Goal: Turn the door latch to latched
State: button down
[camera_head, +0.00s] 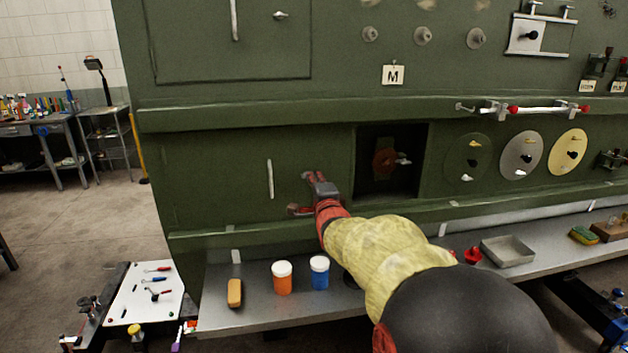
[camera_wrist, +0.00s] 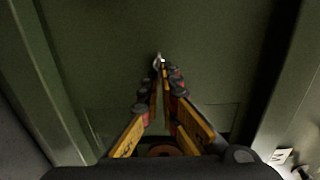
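The dark green door (camera_head: 215,180) sits low in the green fuselage side, flush with the wall around it, with a pale upright handle (camera_head: 270,178). My gripper (camera_head: 308,178) is at the door's right part, right of the handle, and covers the spot there in the head view. In the wrist view a small pale metal piece, apparently the latch (camera_wrist: 158,60), shows at the tips of my gripper (camera_wrist: 163,72). The fingertips are close together with a narrow gap. I cannot tell whether they clamp the latch. The latch's angle is unclear.
A dark square opening (camera_head: 392,195) with a red part inside lies right of the door. Below runs a grey shelf (camera_head: 250,315) with an orange jar (camera_head: 282,280), a blue jar (camera_head: 319,275) and a tray (camera_head: 508,251). Open floor lies at the left.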

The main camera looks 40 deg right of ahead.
jog(key=shift+f, duration=0.1)
dwell(0.3)
jog(key=c, duration=2.1)
grip_release()
jog(key=shift+o, duration=0.2)
jog(key=v, duration=1.2)
